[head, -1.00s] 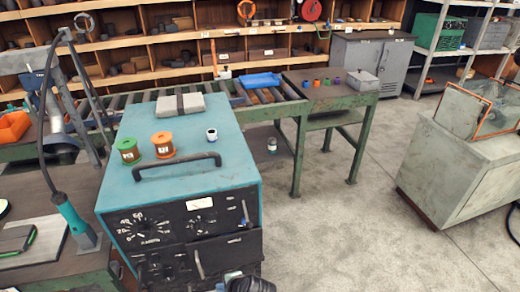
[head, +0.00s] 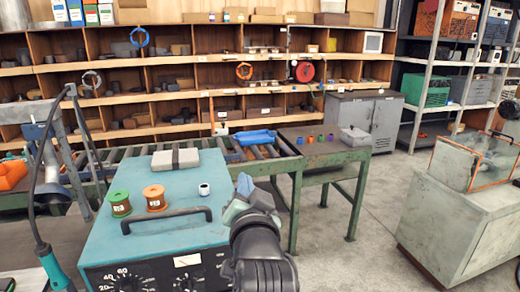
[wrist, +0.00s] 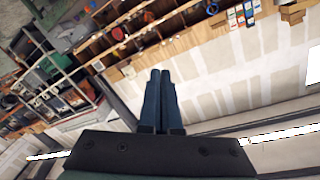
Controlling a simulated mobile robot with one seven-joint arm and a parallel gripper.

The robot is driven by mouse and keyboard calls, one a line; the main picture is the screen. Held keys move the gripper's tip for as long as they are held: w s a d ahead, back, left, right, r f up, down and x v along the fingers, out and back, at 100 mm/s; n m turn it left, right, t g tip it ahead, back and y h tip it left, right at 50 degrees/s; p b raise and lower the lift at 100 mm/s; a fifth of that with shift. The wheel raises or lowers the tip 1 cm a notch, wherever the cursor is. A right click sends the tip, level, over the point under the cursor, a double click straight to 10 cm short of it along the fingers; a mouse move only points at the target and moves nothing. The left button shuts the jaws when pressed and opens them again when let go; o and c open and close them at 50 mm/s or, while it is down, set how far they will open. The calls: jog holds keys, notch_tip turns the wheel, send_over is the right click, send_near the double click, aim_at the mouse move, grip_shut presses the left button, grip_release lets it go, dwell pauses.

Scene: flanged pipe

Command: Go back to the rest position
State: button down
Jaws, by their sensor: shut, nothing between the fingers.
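My gripper (head: 243,190) is raised in front of the right side of the teal machine in the head view, apart from everything around it. In the wrist view its two dark blue fingers (wrist: 160,100) lie together with nothing between them. The wrist view is tilted and looks toward the shelves and the upper wall. No flanged pipe can be made out in either view.
The teal machine (head: 160,235) carries a green spool (head: 120,203), an orange spool (head: 154,198), a small white cup (head: 204,190) and a grey block (head: 175,158). Open floor (head: 385,200) lies right, before a grey cabinet (head: 465,220).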

jog(key=s+d+r+n+t, duration=0.1)
jog(key=s+r+t, duration=0.2)
jog(key=s+r, duration=0.5)
jog(key=s+d+r+n+t+h, duration=0.1)
jog(key=s+r+n+t, duration=0.1)
jog(key=s+r, duration=0.5)
jog(key=s+d+r+n+t+h+b, duration=0.1)
jog(key=s+r+t, duration=0.3)
jog(key=s+r, duration=0.4)
notch_tip(320, 180, up, 5)
jog(key=shift+s+f+n+t, duration=0.1)
jog(key=shift+s+n+t, duration=0.2)
jog(key=shift+n+t, duration=0.15)
